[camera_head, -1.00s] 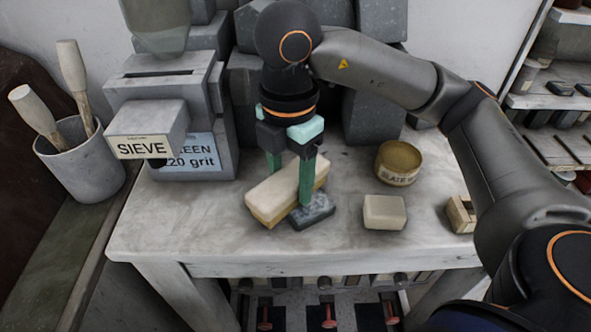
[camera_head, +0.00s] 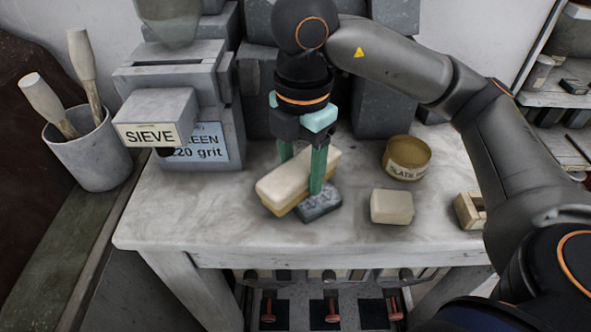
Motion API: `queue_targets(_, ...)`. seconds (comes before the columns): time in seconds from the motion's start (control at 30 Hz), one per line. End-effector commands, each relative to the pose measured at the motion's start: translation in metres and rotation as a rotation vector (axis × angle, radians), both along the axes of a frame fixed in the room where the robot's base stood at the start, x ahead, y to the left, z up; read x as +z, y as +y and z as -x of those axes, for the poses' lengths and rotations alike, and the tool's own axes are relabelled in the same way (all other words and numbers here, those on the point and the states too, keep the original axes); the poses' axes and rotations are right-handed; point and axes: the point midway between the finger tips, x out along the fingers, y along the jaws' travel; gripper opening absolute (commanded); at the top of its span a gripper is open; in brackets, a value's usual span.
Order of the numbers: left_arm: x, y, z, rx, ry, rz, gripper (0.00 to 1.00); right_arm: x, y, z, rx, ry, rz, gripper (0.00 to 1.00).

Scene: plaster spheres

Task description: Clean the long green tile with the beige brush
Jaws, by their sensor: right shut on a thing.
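My right gripper (camera_head: 301,172) is shut on a long cream block with a yellowish lower edge, which looks like the beige brush (camera_head: 285,186). One green finger is on its near side and the other behind it. The brush lies slantwise over the worktable. A small dark grey-blue slab (camera_head: 320,203) shows just in front of and to the right of the brush, partly hidden by it. I cannot tell whether the brush touches the slab. No clearly green long tile can be made out. My left gripper is not in view.
The worktable (camera_head: 200,216) has a beige block (camera_head: 391,206), a labelled round tin (camera_head: 407,158) and a small wooden box (camera_head: 468,211) at right. A grey sieve machine (camera_head: 178,100) stands at left. A pot of wooden tools (camera_head: 91,158) is further left. Grey blocks stand behind.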

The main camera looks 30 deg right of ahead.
Motion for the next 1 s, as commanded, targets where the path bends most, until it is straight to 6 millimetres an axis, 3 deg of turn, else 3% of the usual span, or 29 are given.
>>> queue_targets(0.3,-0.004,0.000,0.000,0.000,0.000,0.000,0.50,-0.001,-0.019,-0.005,-0.003,-0.001,0.000,0.18)
queue_targets(0.5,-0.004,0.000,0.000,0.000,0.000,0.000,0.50,-0.001,-0.020,-0.005,0.000,-0.001,0.000,0.18)
queue_targets(1.0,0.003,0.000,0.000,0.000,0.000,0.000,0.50,0.000,0.002,0.000,0.000,-0.001,0.000,0.18)
